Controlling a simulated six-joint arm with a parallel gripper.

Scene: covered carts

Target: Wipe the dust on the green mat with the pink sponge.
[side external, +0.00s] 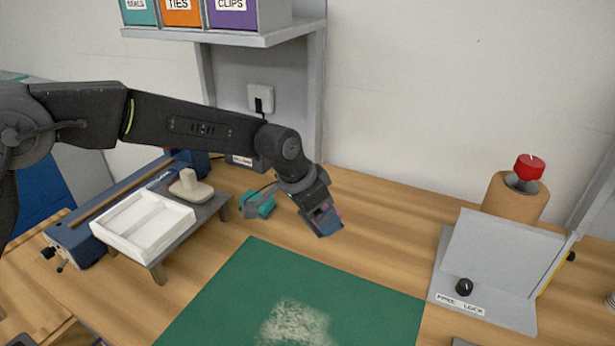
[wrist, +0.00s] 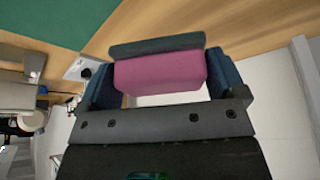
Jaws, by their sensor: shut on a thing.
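My gripper (side external: 324,222) is shut on the pink sponge (wrist: 162,76), which has a dark grey layer on its far face. In the wrist view the sponge sits between the two blue fingers of my gripper (wrist: 160,80). In the side view only a sliver of pink shows at the fingers. The green mat (side external: 375,303) lies on the table in front of my gripper, which is above the wood beyond the mat's far edge. A pale patch of dust (side external: 295,325) lies on the mat near the bottom of the side view. A corner of the mat also shows in the wrist view (wrist: 60,20).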

